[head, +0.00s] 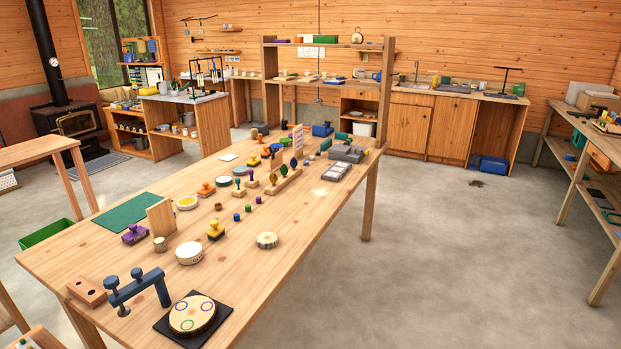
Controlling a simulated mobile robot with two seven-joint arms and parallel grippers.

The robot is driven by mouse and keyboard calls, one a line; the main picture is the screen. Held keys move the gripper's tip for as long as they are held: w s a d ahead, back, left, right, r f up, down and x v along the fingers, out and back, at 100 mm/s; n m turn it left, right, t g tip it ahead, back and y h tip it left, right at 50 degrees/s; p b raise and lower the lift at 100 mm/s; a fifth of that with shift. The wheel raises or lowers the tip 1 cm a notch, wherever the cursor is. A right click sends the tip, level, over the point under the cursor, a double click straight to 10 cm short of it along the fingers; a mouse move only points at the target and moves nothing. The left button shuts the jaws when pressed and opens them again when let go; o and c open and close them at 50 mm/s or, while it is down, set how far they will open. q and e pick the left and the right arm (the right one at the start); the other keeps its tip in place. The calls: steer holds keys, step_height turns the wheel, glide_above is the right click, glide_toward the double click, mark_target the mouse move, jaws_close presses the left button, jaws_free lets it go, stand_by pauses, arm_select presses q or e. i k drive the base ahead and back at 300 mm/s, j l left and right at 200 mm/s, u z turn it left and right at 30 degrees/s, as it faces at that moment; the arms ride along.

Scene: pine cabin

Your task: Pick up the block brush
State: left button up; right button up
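I cannot pick out the block brush with certainty; the items on the long wooden table (300,232) are small in the head view. Stamp-like pieces with knobs stand on the table: a purple one (135,234), a yellow one (216,230) and an orange one (206,189). A reddish-brown block with holes (87,291) lies at the near left corner. Neither of my grippers shows in the head view.
A dark blue clamp-like stand (137,290) and a round wooden disc with coloured rings (192,314) are at the table's near end. A green mat (127,211) lies on the left. Grey concrete floor (460,260) is open right of the table. A workbench (571,133) stands far right.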

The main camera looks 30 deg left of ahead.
mark_target(216, 231)
steer(key=i+u, duration=0.35)
steer(key=i+l+u, duration=0.15)
steer(key=u, duration=0.2)
steer(key=i+l+u, duration=0.2)
steer(key=u, duration=0.15)
steer(key=i, duration=0.05)
